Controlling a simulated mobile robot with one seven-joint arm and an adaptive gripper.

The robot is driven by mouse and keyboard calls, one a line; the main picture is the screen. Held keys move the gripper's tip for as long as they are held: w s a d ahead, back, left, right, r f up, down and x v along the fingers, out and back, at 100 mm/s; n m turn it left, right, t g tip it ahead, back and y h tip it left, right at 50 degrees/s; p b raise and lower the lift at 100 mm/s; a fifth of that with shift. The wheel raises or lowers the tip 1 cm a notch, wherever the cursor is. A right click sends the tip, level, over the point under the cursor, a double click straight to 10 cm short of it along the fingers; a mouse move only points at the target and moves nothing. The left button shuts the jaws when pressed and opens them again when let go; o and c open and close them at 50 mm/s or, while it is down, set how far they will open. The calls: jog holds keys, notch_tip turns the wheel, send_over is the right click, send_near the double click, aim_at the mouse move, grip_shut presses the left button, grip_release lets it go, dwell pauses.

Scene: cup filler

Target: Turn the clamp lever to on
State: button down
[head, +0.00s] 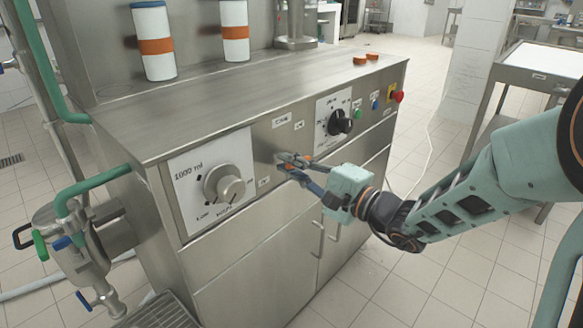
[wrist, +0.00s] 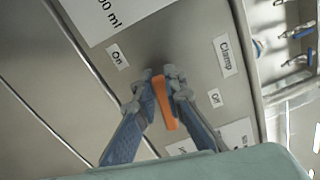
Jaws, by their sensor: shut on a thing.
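The clamp lever (wrist: 167,105) is a short orange handle on the steel front panel. My gripper (wrist: 160,82) is shut on it, with one grey-blue finger on each side, and hides part of it. An "On" label (wrist: 118,56) lies to the upper left, an "Off" label (wrist: 215,97) to the right and a "Clamp" label (wrist: 225,55) to the upper right. In the head view my gripper (head: 287,162) reaches the panel from the right, between the two dials; the lever is mostly covered there, so its exact angle is hard to tell.
A large dial (head: 224,186) marked 1000 ml is left of my gripper. A black knob (head: 339,122) is to the right, with small buttons and a red button (head: 398,96) beyond it. Cabinet doors with handles (head: 320,238) are below.

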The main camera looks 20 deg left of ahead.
jog(key=shift+f+n, duration=0.5)
jog(key=shift+n, duration=0.6)
jog(key=c, duration=2)
grip_release()
jog(key=v, duration=1.2)
jog(key=shift+s, duration=0.1)
jog(key=shift+f, duration=0.1)
